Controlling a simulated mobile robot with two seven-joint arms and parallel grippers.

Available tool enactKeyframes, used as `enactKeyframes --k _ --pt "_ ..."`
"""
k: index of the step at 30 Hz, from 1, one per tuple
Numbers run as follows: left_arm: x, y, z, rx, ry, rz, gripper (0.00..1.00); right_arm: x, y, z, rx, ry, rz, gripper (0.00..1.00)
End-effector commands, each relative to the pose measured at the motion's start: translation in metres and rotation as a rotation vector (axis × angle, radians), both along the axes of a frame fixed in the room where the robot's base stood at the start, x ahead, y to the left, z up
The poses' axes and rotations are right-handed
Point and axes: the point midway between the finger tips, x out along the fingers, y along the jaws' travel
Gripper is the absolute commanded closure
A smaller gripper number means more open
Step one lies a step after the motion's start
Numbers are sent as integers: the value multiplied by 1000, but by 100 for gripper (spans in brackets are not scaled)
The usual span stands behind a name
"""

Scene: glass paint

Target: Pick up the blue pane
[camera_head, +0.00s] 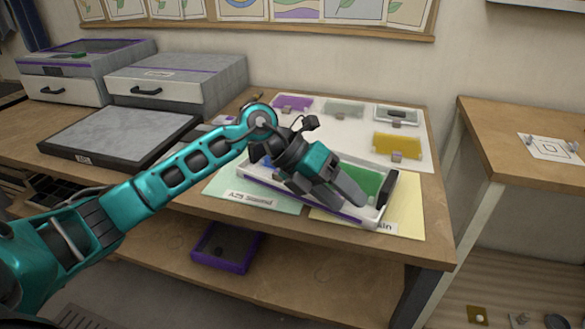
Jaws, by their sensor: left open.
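My left gripper (350,193) reaches over a white tray (382,213) on the wooden table. It is open, its fingers pointing down and to the right. A green pane (366,179) lies in the right part of the tray, just beyond the fingers. A small blue patch (256,155) shows at the tray's left end beside my wrist; I cannot tell whether it is the blue pane. My arm and gripper cover much of the tray's middle. My right gripper is not in view.
Behind the tray, a white board (370,133) carries a purple pane (293,102), a pale pane (344,109) and a yellow pane (398,146), with small clips. Pale green (228,185) and yellow (410,205) sheets lie under the tray. Drawer boxes (175,80) stand left.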

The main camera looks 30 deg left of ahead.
Motion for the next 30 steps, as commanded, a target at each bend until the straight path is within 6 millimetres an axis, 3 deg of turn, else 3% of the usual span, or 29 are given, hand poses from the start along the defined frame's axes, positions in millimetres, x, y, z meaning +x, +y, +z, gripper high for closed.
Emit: enactKeyframes --k 1,3,6,10,14,21,30 --pt "13 33 4 160 -32 30 43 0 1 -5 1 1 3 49" --pt "25 77 12 356 -44 92 43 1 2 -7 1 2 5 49" --pt "34 129 30 562 -48 192 43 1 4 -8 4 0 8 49" --pt "36 170 48 707 -40 289 43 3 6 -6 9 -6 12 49" --pt "40 183 44 751 -32 323 43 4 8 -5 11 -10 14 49" --pt "56 183 3 750 -32 321 43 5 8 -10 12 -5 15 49" --pt "67 184 -22 749 -34 320 43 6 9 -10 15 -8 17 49"
